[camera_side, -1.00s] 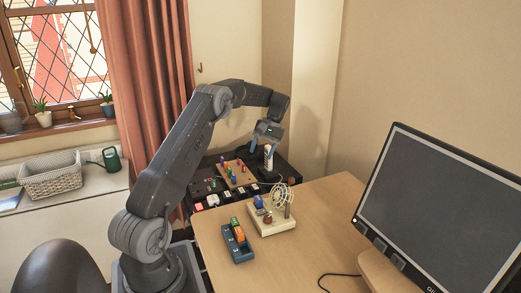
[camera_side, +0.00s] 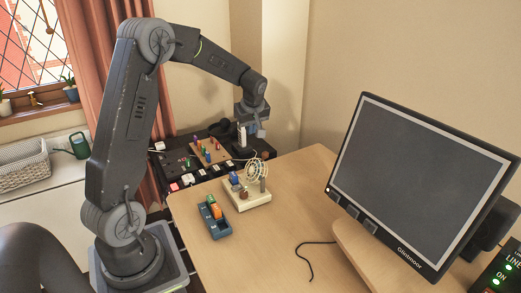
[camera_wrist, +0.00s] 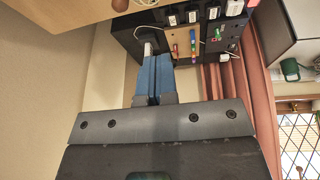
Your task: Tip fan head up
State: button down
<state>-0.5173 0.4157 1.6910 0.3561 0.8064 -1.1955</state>
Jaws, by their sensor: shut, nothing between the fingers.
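The small fan, a pale wire cage (camera_side: 257,170), stands on a cream base (camera_side: 240,199) on the wooden desk, with a blue block and a brown knob beside it. The cage faces partly sideways; its exact tilt is too small to tell. My gripper (camera_side: 260,132) is behind and above the fan, apart from it, over the far edge of the desk. In the wrist view its blue fingers (camera_wrist: 153,58) are together with nothing between them. The fan cannot be made out in the wrist view.
A dark unit (camera_side: 176,163) with a pegboard (camera_side: 210,153) and several switches stands behind the desk. A blue tray (camera_side: 220,230) with coloured blocks lies left of the fan. A monitor (camera_side: 415,180) stands at right. The desk middle is clear, except for a black cable (camera_side: 307,262).

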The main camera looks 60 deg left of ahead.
jog(key=d+n+t, duration=0.1)
jog(key=d+t, duration=0.1)
jog(key=d, duration=0.1)
send_near(265, 153)
jog(key=f, duration=0.1)
jog(key=s+a+f, duration=0.1)
jog(key=f, duration=0.1)
jog(key=s+a+f, duration=0.1)
jog(key=shift+a+f, duration=0.15)
jog(key=shift+f, duration=0.2)
jog(key=shift+w+a+f, duration=0.1)
jog(key=shift+w+f, duration=0.6)
jog(key=shift+w, duration=0.25)
jog(key=shift+w+a+f, duration=0.1)
jog(key=shift+w+f, duration=0.35)
jog(key=shift+w, duration=0.05)
jog(key=shift+w+f, duration=0.55)
jog(key=shift+w, duration=0.25)
jog(key=shift+a, duration=0.1)
jog(key=shift+s, duration=0.1)
